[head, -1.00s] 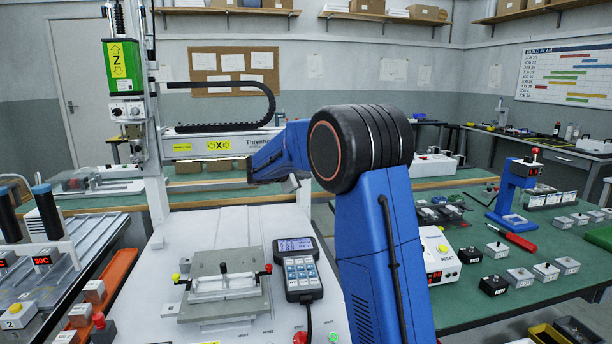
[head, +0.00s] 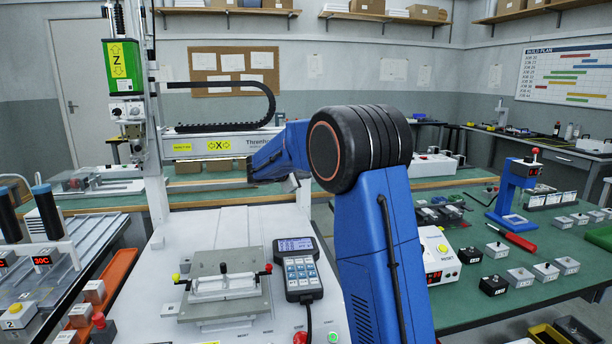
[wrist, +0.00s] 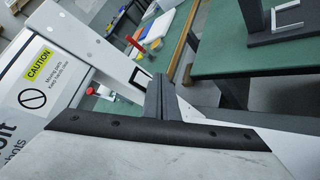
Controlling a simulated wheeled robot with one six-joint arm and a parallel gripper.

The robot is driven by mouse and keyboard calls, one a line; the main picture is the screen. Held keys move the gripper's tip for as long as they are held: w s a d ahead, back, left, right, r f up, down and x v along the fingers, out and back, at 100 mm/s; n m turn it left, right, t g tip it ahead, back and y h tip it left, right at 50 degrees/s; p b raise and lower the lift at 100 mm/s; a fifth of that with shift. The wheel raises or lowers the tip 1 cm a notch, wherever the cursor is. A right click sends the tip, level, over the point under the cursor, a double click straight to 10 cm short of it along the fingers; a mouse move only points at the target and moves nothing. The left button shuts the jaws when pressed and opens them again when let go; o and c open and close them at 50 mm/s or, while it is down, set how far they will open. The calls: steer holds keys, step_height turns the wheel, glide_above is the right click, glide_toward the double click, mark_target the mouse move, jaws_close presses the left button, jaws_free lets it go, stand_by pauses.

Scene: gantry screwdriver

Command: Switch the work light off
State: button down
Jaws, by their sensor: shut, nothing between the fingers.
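My gripper shows in the wrist view (wrist: 158,100) as two dark grey fingers pressed together, empty. They stand in front of the gantry's white frame (wrist: 105,50), close to a black strip with screws (wrist: 150,130); I cannot tell whether they touch it. In the head view my blue arm reaches towards the right end of the gantry's white X beam (head: 205,146), and my fingers are hidden there. A pale yellow, lit-looking panel (head: 222,165) shows under the beam; I cannot tell whether it is the work light. No light switch can be made out.
A fixture plate (head: 222,288) and a handheld pendant (head: 298,270) lie on the gantry's white base. Green benches stand behind and at right, with a white control box (head: 440,255) and a blue press (head: 514,190). A caution label (wrist: 38,65) is on the gantry.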

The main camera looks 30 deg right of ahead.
steer(key=shift+w+d, duration=0.1)
steer(key=shift+w, duration=0.2)
steer(key=shift+w+d+f, duration=0.1)
steer(key=shift+w, duration=0.15)
stand_by(0.6)
steer(key=shift+s, duration=0.15)
steer(key=shift+s+a, duration=0.2)
steer(key=shift+s, duration=0.35)
stand_by(0.4)
steer(key=shift+s+a+r, duration=0.15)
steer(key=shift+s+a, duration=0.1)
steer(key=shift+s, duration=0.55)
steer(key=shift+s+a+r, duration=0.2)
steer(key=shift+s, duration=0.55)
steer(key=shift+s+a+r, duration=0.15)
steer(key=shift+s+a, duration=0.1)
steer(key=shift+s, duration=0.55)
